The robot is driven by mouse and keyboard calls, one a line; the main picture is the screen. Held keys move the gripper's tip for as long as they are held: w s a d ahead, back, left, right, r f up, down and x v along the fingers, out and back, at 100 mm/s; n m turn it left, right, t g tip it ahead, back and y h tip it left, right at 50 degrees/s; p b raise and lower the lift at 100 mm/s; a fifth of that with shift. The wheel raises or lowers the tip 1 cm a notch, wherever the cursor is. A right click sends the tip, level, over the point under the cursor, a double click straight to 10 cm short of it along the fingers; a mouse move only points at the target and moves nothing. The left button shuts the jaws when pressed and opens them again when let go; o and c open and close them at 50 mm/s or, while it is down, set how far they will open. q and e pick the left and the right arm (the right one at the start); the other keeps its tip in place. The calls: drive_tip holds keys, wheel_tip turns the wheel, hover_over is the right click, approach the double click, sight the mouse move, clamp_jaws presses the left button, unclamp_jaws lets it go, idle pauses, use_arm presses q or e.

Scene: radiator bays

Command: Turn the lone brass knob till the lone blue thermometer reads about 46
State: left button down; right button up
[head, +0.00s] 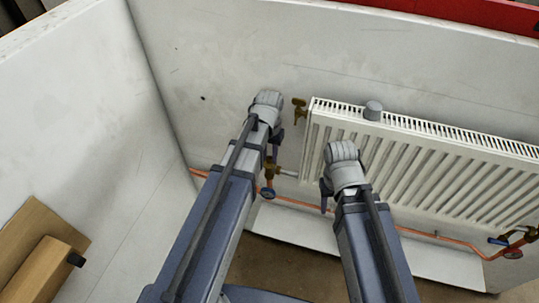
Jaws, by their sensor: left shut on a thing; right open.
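A brass valve with its brass knob (270,169) is on the pipe at the radiator's lower left, partly hidden by my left arm. My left gripper (274,146) reaches down over it and is shut on the knob; the fingertips are mostly hidden. A small round blue-rimmed thermometer (267,192) sits just below the valve; its reading is too small to tell. My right gripper (326,194) is open and empty in front of the radiator's left part, apart from the valve.
A white radiator (430,165) hangs on the wall, with a brass fitting (299,108) at its upper left. A blue handle (498,240) and a round gauge (513,254) are at the lower right. Copper pipe (440,239) runs low. A wooden block (42,272) is at the lower left.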

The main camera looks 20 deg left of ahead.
sight(270, 158)
use_arm(q)
drive_tip(key=m, duration=0.4)
drive_tip(key=shift+m, duration=2)
drive_tip(key=c, duration=0.7)
unclamp_jaws()
wheel_tip(270, 158, up, 8)
drive_tip(key=p, duration=0.8)
